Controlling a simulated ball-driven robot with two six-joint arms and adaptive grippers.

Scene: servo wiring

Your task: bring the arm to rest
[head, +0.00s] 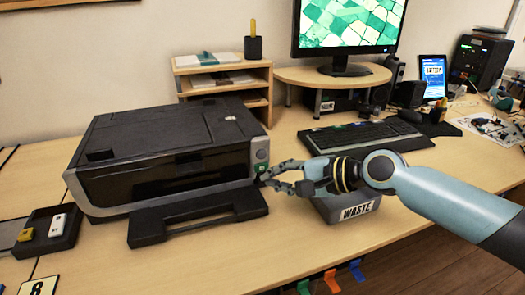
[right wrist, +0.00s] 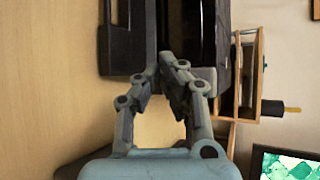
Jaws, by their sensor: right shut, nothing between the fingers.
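My right arm (head: 440,200) reaches in from the right in the head view. My right gripper (head: 268,181) is beside the front right corner of the black and grey printer (head: 160,150), close to its green-lit panel. I cannot tell whether the fingertips touch the printer. In the right wrist view the two fingers of the gripper (right wrist: 160,75) come together at the tips with nothing between them, and the printer (right wrist: 205,40) is just beyond. My left gripper is not in view.
The printer's output tray (head: 198,217) juts forward. A small dark tray (head: 48,230) is at the left. A wooden shelf (head: 222,66) and monitor (head: 348,25) stand behind.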

